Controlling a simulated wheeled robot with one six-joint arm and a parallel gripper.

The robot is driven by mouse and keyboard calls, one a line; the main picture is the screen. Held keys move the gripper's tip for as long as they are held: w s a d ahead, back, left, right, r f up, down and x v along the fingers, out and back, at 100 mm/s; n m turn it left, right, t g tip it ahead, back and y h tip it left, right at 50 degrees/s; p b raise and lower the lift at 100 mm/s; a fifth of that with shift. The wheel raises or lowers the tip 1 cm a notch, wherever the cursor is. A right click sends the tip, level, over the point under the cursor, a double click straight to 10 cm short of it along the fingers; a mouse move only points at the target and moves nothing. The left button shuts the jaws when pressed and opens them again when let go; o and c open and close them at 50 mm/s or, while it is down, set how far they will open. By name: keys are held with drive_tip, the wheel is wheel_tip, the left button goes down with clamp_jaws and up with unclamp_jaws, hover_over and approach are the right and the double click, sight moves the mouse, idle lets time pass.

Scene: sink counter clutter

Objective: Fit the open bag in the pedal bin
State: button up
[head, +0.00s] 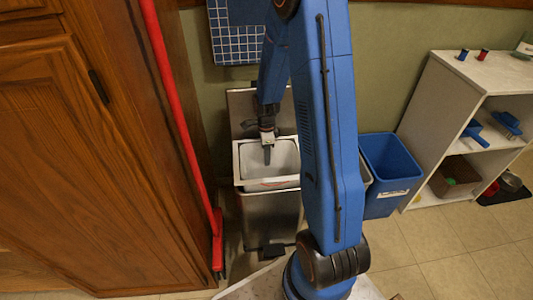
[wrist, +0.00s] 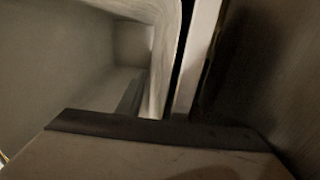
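The metal pedal bin (head: 268,217) stands on the floor between the wooden cabinet and my arm. Its lid (head: 241,102) is raised at the back, and a dark pedal (head: 272,250) shows at its foot. The pale open bag (head: 285,158) is at the bin's mouth, with a thin red line along its front. How far its edge sits over the rim is unclear. My gripper (head: 267,154) points down at the bag's opening. In the wrist view a pale, curved edge and grey inner wall of the bag (wrist: 75,65) show beyond my gripper. Whether the fingers grip anything is hidden.
A red-handled broom (head: 178,110) leans along the wooden cabinet (head: 90,150), close left of the bin. A blue bin (head: 391,165) stands to the right, beside a white shelf unit (head: 420,125) holding brushes and a box. Floor in front right is clear.

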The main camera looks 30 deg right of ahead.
drive_tip(key=shift+s+f, duration=0.4)
drive_tip(key=shift+f, duration=0.45)
drive_tip(key=shift+w+r, duration=0.2)
drive_tip(key=shift+r, duration=0.25)
wheel_tip(320, 180, up, 18)
drive_tip(key=w, duration=0.1)
drive_tip(key=shift+d, duration=0.15)
drive_tip(key=shift+r, duration=0.1)
